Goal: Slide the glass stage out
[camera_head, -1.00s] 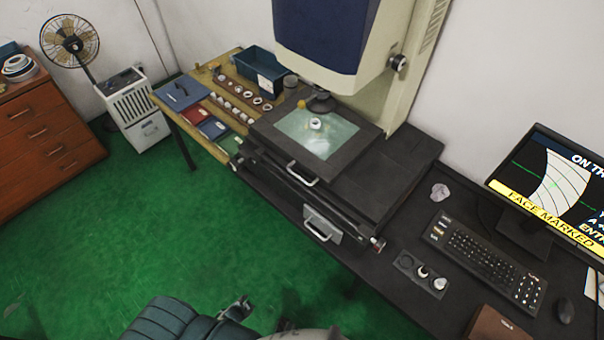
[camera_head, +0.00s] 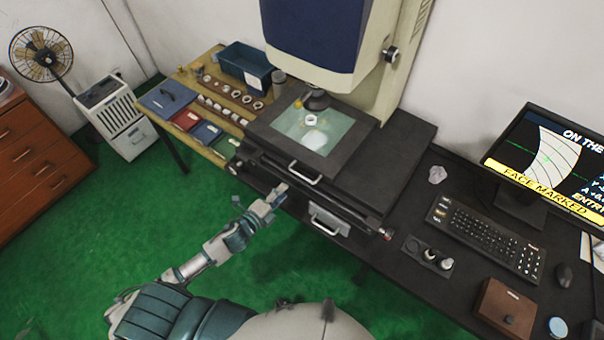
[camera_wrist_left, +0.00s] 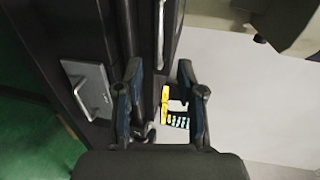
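The glass stage is a pale pane (camera_head: 335,127) in a dark frame under the measuring machine's head, with a white ring (camera_head: 311,121) on it. A silver bar handle (camera_head: 305,176) is on its front edge. My left gripper (camera_head: 280,190) is just in front of and left of that handle. In the left wrist view the gripper (camera_wrist_left: 162,72) has its two fingers spread and nothing between them is held. A silver handle (camera_wrist_left: 166,35) shows beyond the fingertips, apart from them. My right gripper is not in view.
A lower plate with a handle (camera_head: 328,221) sits below the stage, close to my left arm. At left a wooden table (camera_head: 198,74) holds rings, books and a blue bin (camera_head: 245,66). At right are a keyboard (camera_head: 487,237) and monitor (camera_head: 555,160). The green floor in front is open.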

